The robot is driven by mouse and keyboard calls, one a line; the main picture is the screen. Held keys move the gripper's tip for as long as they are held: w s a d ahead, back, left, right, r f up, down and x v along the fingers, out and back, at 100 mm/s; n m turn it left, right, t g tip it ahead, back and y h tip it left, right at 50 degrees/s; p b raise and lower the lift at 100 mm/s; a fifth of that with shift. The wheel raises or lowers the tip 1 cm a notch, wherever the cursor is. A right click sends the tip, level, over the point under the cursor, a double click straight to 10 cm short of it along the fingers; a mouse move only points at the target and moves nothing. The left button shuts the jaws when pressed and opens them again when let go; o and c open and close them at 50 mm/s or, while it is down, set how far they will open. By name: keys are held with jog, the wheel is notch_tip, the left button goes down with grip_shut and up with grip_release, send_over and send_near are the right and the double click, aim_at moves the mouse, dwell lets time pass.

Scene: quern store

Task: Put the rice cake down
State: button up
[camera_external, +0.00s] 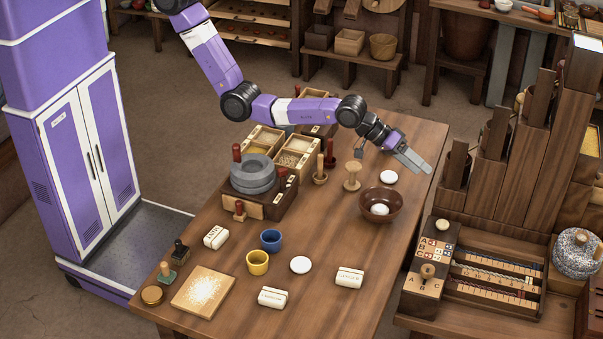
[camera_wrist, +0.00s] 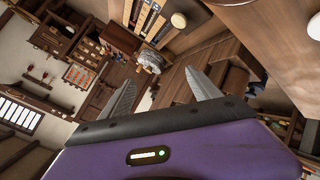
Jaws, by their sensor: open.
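My gripper (camera_external: 412,162) is open above the far right part of the wooden table. In the wrist view my gripper (camera_wrist: 158,92) has its two fingers spread with nothing between them. A flat white round rice cake (camera_external: 388,177) lies on the table, just below and left of the fingers and apart from them. Another white round piece (camera_external: 380,209) sits in a dark brown bowl (camera_external: 365,216). A third white disc (camera_external: 300,264) lies on the table near the front. I cannot tell which is the task's rice cake.
A grey stone quern (camera_external: 253,175) stands mid-table, with grain boxes (camera_external: 297,153) behind it. Blue (camera_external: 271,240) and yellow (camera_external: 257,262) cups and several white labelled blocks (camera_external: 350,277) stand nearer the front. A tall stepped wooden rack (camera_external: 535,150) rises to the right.

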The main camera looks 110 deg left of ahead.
jog(key=s+r+m+t, duration=0.1)
jog(key=s+r+m, duration=0.1)
jog(key=s, duration=1.7)
jog(key=s+r+m+t, duration=0.1)
jog(key=s+r+m, duration=0.2)
jog(key=s, duration=1.7)
jog(key=s+r+m+t, duration=0.1)
jog(key=s+r+m, duration=0.2)
jog(key=s, duration=1.6)
jog(key=shift+s+a+m+t+h, duration=0.15)
jog(key=shift+a+m+t+h, duration=0.15)
jog(key=shift+m, duration=0.7)
dwell(1.2)
